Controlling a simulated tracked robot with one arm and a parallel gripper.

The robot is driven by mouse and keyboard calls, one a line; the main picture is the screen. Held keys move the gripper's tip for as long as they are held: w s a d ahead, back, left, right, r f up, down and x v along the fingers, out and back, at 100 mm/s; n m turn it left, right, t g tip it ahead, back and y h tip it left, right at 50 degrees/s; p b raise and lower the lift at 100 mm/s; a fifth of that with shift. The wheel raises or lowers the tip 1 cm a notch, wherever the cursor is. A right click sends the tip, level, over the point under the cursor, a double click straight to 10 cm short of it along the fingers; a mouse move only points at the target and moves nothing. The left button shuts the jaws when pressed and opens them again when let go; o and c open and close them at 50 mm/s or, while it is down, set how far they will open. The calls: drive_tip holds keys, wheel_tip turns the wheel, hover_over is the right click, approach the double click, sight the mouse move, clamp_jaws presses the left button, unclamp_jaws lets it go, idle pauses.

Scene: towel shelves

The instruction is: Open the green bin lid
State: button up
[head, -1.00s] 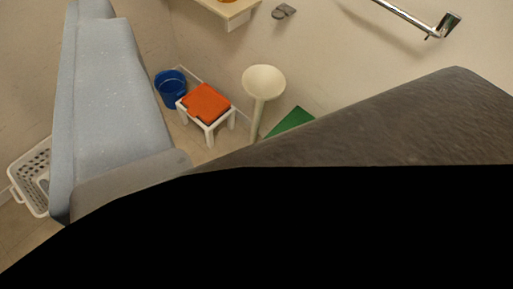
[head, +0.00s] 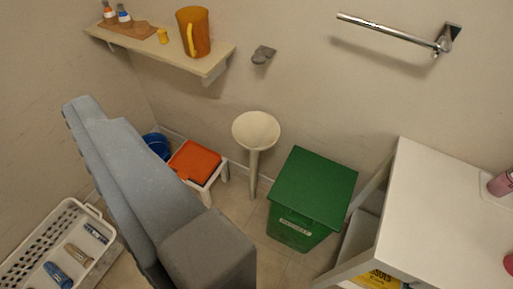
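The green bin (head: 297,232) stands on the floor right of centre, with a small label on its front. Its flat green lid (head: 313,187) lies closed on top. My gripper (head: 92,108) shows at the left as two long grey-blue fingers coming from a grey block. The fingers lie together with no gap visible and nothing seen between them. They point up and to the left, away from the bin. The gripper is apart from the lid.
A white cabinet (head: 440,215) stands close to the bin's right. A pale funnel-topped stand (head: 256,130) is at its left, then an orange-topped stool (head: 195,161) and a blue bucket (head: 157,146). A white basket (head: 62,225) is lower left. A shelf (head: 160,50) and a towel bar (head: 390,29) are on the walls.

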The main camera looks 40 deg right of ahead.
drive_tip(key=w+d+f+m+h+b, duration=0.25)
drive_tip(key=w+f+m, duration=0.25)
drive_tip(key=w+f, duration=1.55)
drive_tip(key=w+d+f+m+g+h+b, duration=0.1)
drive_tip(key=w+d+f+m+h, duration=0.15)
drive_tip(key=f, duration=0.95)
drive_tip(key=w+d+f+m+h+b, duration=0.15)
drive_tip(key=d+f, duration=0.25)
drive_tip(key=f, duration=0.9)
drive_tip(key=m+g+h+b, duration=0.4)
drive_tip(key=g+h, duration=0.4)
drive_tip(key=h, duration=0.3)
approach(298, 223)
drive_tip(key=b+x, duration=0.1)
drive_tip(key=x, duration=0.4)
drive_tip(key=b+x, duration=0.2)
drive_tip(key=x, duration=0.3)
drive_tip(key=shift+d+f, duration=0.2)
drive_tip(key=shift+f, duration=0.05)
